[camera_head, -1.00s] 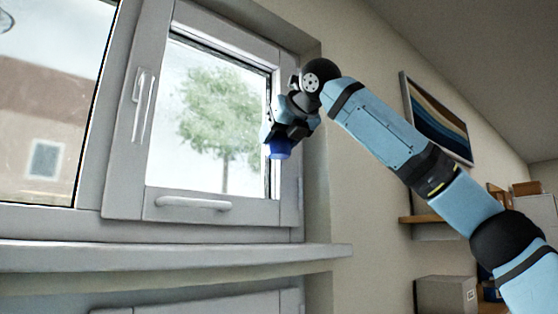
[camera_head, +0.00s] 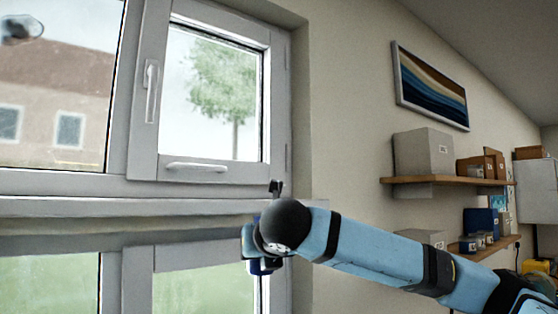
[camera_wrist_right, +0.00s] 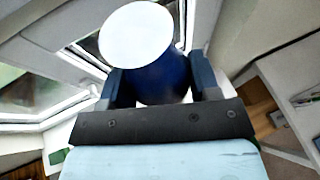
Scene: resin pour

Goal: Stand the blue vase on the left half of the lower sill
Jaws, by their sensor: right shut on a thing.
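The blue vase (camera_wrist_right: 167,85) is between the two fingers of my right gripper (camera_wrist_right: 162,80), which is shut on it. A round white face shows at its far end in the right wrist view. In the head view my right gripper (camera_head: 258,263) is in front of the lower window, just below the pale sill ledge (camera_head: 120,207); only a small dark blue patch shows there, and the wrist hides most of the vase. That ledge runs beneath the upper window. No other sill shows below it in the head view. My left gripper is not in view.
The upper window (camera_head: 165,168) has white handles, and the lower window frame (camera_head: 137,280) starts below the ledge. On the right wall are a striped picture (camera_head: 430,88) and a wooden shelf (camera_head: 450,181) with boxes. The visible part of the ledge is bare.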

